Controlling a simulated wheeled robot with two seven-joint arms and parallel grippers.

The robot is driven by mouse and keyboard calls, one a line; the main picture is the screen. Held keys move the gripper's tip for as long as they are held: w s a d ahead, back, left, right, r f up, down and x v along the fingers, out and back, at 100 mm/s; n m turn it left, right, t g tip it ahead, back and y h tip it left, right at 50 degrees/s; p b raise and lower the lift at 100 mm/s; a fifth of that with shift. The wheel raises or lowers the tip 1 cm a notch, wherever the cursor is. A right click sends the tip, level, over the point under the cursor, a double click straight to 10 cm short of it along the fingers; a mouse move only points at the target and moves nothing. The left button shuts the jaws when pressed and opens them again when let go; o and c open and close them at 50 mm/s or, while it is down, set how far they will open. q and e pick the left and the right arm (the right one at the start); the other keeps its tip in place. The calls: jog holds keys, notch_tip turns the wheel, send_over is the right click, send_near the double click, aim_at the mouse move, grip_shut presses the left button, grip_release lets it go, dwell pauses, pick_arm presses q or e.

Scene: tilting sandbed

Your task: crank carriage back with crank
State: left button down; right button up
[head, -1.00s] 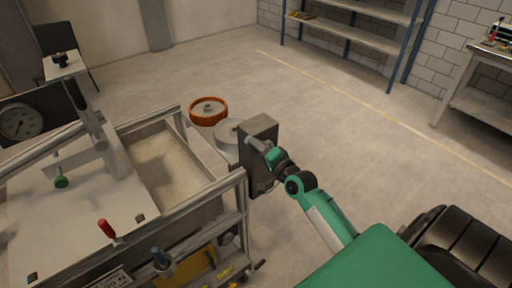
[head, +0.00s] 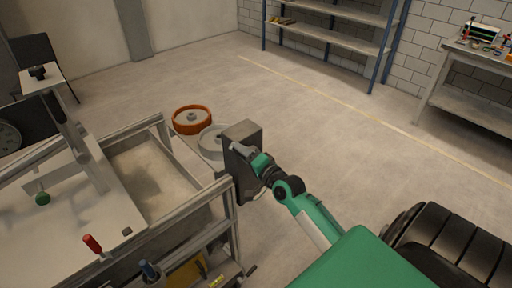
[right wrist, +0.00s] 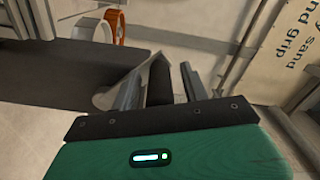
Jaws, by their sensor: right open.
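The metal-framed sandbed (head: 150,178) stands at the left in the head view, with sand in its tray. A dark grey box (head: 243,150) is at its right corner; its dark face also shows in the right wrist view (right wrist: 60,80). My right gripper (right wrist: 160,88) is close beside this box. In the right wrist view its two fingers are apart, with a black cylinder (right wrist: 160,80), apparently the crank handle, between them. I cannot tell whether they touch it. In the head view the fingertips of my right gripper (head: 250,160) are mostly hidden. My left gripper is not in view.
An orange wheel (head: 192,119) and a grey wheel (head: 212,141) sit behind the box. Red (head: 92,243), green (head: 43,198) and blue (head: 149,270) knobs are on the sandbed. Shelves (head: 330,40) and a workbench (head: 470,85) stand far off; the floor between is clear.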

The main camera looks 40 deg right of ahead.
jog(key=s+d+b, duration=0.1)
jog(key=s+b, duration=0.2)
jog(key=s, duration=1)
jog(key=shift+s, duration=0.15)
jog(key=w+n+p, duration=0.1)
jog(key=w+n, duration=0.3)
jog(key=w+n+p, duration=0.1)
jog(key=w+n, duration=0.3)
jog(key=n, duration=0.1)
jog(key=w+a+n+p, duration=0.1)
jog(key=w+n, duration=0.3)
jog(key=n, duration=0.1)
jog(key=shift+w+r+p, duration=0.15)
jog(key=shift+w+p, duration=0.2)
jog(key=shift+p, duration=0.05)
jog(key=shift+w, duration=0.5)
grip_shut()
